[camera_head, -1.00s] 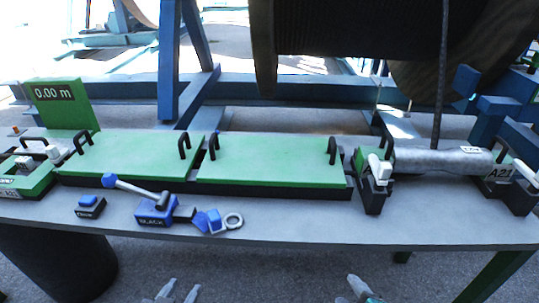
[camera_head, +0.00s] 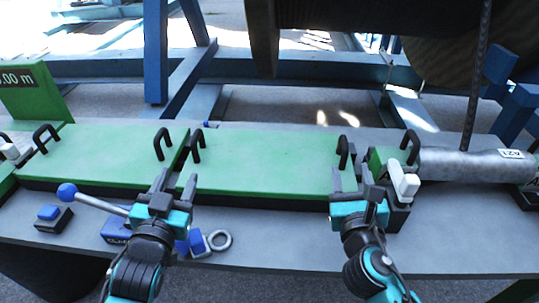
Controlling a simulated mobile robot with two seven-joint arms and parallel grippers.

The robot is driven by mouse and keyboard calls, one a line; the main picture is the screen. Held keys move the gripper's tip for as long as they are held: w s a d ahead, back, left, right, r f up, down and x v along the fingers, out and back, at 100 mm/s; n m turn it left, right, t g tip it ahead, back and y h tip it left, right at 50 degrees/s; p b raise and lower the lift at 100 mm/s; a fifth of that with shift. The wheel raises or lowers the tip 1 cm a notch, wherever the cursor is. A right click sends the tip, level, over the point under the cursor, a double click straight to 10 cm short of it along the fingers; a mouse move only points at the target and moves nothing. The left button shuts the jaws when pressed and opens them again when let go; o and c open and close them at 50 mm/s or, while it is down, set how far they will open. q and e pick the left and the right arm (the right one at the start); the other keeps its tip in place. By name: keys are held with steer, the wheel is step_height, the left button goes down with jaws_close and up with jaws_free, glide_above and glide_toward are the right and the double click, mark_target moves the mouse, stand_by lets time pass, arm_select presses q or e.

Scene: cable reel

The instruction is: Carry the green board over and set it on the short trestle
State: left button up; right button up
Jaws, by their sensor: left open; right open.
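Two flat green boards with black loop handles lie end to end on the grey bench: a left board (camera_head: 100,150) and a right board (camera_head: 265,165). I cannot tell which one the task means. The right board has a handle (camera_head: 196,146) at its left end and another (camera_head: 343,152) at its right end. My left gripper (camera_head: 174,182) is open and empty at the front edge, near where the boards meet. My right gripper (camera_head: 352,178) is open, just in front of the right-end handle, with no grip on it. I cannot make out a short trestle.
On the bench front lie a blue-knobbed lever (camera_head: 95,200), a small blue-topped block (camera_head: 52,217) and a grey ring (camera_head: 219,240). A white-levered clamp (camera_head: 404,182) and a grey cylinder (camera_head: 470,164) stand right. Blue framing (camera_head: 310,66) and a large reel (camera_head: 360,12) are behind.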

mark_target(192, 146)
arm_select(q)
steer(key=shift+s, duration=0.1)
arm_select(e)
steer(key=shift+s, duration=0.1)
arm_select(q)
steer(key=w, duration=0.4)
steer(key=w+d, duration=0.1)
steer(key=w, duration=0.8)
steer(key=shift+d, duration=0.15)
arm_select(e)
steer(key=w, duration=0.4)
steer(key=w+d, duration=0.1)
steer(key=w, duration=0.8)
steer(key=shift+d, duration=0.25)
arm_select(q)
steer(key=c, duration=0.9)
arm_select(e)
steer(key=c, duration=0.9)
arm_select(q)
jaws_close()
arm_select(e)
jaws_close()
steer(key=shift+d+f, duration=0.1)
